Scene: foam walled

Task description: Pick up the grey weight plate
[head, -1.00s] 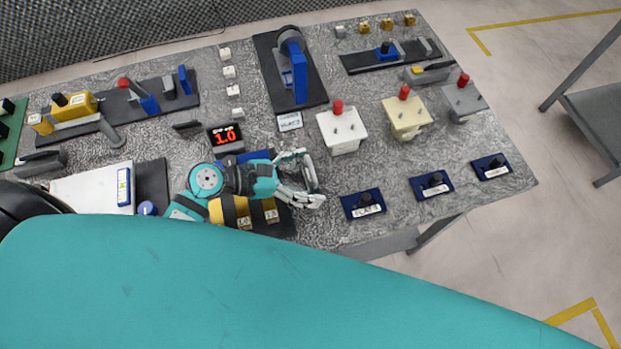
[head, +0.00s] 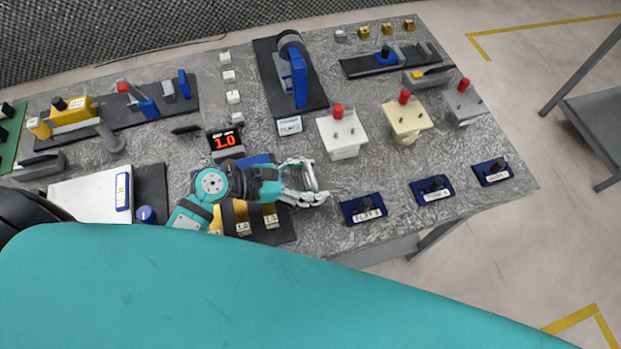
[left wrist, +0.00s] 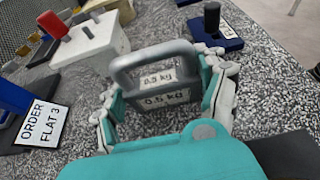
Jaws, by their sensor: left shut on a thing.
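The grey weight plate (left wrist: 165,95) is a grey block with a loop handle on top and "0.5 kg" labels. In the left wrist view it sits between the two fingers of my left gripper (left wrist: 168,98), which is shut on it. In the head view my left gripper (head: 303,184) is low over the front middle of the table, and I cannot make out the plate there. Whether the plate touches the table is unclear. My right gripper is not in view.
White (head: 342,135) and cream (head: 405,122) boxes with red knobs stand to the right. Blue pads (head: 362,208) line the front edge.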

